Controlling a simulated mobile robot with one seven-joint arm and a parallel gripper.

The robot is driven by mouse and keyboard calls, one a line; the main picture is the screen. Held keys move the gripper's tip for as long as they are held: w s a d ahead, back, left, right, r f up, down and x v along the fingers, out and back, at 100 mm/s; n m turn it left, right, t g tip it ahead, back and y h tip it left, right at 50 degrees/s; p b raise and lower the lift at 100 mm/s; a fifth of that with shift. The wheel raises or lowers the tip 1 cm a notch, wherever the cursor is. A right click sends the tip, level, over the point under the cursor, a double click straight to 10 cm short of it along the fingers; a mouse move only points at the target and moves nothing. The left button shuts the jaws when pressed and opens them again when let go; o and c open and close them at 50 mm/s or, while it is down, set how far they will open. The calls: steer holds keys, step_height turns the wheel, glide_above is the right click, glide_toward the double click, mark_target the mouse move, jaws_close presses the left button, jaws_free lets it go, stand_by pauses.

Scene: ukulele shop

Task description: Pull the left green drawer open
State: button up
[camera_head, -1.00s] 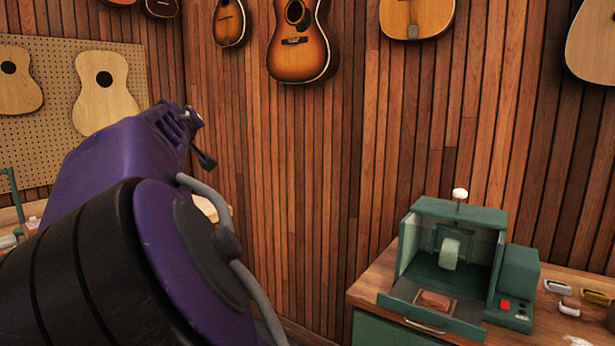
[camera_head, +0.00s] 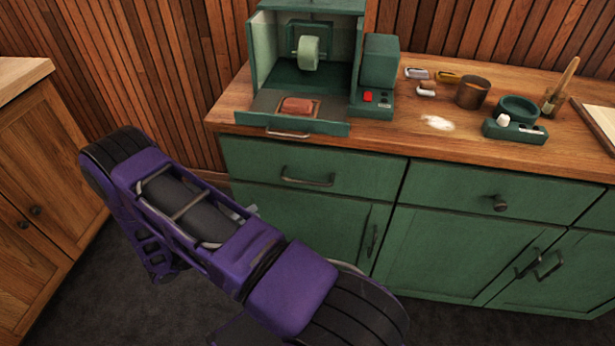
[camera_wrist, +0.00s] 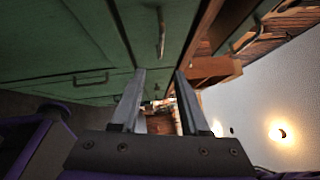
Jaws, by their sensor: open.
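The left green drawer (camera_head: 345,168) is shut in the green cabinet, just under the wooden counter's edge. Its dark bar handle (camera_head: 307,180) is in clear view in the head view. In the wrist view, which is turned sideways, a bar handle (camera_wrist: 161,35) on the green front beside the counter edge appears to be the same one. My gripper (camera_wrist: 160,72) is open and empty, its two fingers pointing along the cabinet front. The handle lies beyond the fingertips, not between them. In the head view I cannot make out my gripper; my purple arm fills the lower middle.
A door handle (camera_head: 373,241) is below the drawer. A second green drawer (camera_head: 450,190) with a knob is to the right. A green machine (camera_head: 378,62) stands on the counter, its handled tray (camera_head: 335,127) at the front edge. A wooden cabinet (camera_head: 40,190) stands left; dark floor lies between.

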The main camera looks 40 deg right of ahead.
mark_target(307, 181)
steer(key=d, duration=0.5)
steer(key=s+d+r, duration=0.1)
steer(key=d, duration=0.5)
steer(key=d+r, duration=0.1)
steer(key=d, duration=0.5)
steer(key=shift+s+r, duration=0.1)
steer(key=shift+s, duration=0.25)
steer(key=shift+c, duration=0.2)
jaws_close()
stand_by(0.4)
